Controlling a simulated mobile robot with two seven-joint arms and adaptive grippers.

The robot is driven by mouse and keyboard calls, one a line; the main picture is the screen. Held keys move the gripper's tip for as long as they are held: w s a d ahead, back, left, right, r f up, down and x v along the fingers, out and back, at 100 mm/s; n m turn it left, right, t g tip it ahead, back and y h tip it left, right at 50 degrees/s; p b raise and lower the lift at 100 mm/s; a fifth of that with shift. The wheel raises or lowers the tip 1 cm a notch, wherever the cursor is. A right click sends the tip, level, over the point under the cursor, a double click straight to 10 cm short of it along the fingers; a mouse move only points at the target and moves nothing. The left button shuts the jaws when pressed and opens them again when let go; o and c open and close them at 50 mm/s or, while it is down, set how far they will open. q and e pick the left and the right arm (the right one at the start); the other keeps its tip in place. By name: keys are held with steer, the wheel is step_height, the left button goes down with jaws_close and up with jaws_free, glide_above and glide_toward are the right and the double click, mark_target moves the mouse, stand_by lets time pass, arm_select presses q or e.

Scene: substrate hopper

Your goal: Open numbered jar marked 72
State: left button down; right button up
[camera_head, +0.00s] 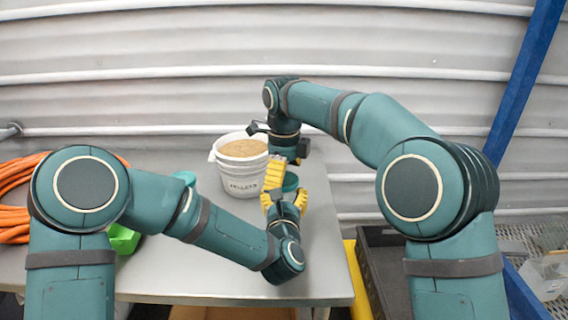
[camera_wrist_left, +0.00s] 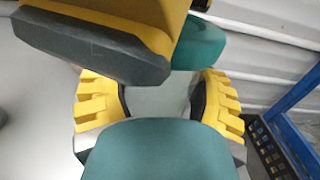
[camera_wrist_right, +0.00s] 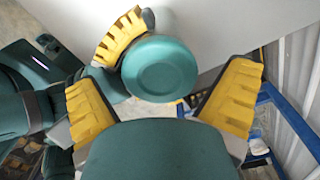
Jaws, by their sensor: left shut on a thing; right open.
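A jar with a round teal lid (camera_wrist_right: 160,68) stands near the table's right side. In the head view its lid (camera_head: 291,182) shows partly between the grippers. In the left wrist view its pale body (camera_wrist_left: 158,102) sits between the fingers; no number is readable. My left gripper (camera_head: 283,203) is shut on the jar body from the front. Its yellow finger (camera_wrist_right: 122,36) shows beside the lid in the right wrist view. My right gripper (camera_wrist_right: 162,74) is open above the jar, pointing down, with the lid between its fingers and apparently apart from them.
A white bucket (camera_head: 240,186) of brown pellets stands just left of the jar. Another teal object (camera_head: 185,177) and a green object (camera_head: 123,239) are partly behind my left arm. An orange hose (camera_head: 14,190) lies at the left. A dark crate (camera_head: 392,262) stands right of the table.

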steer(key=shift+f, duration=0.55)
steer(key=c, duration=1.3)
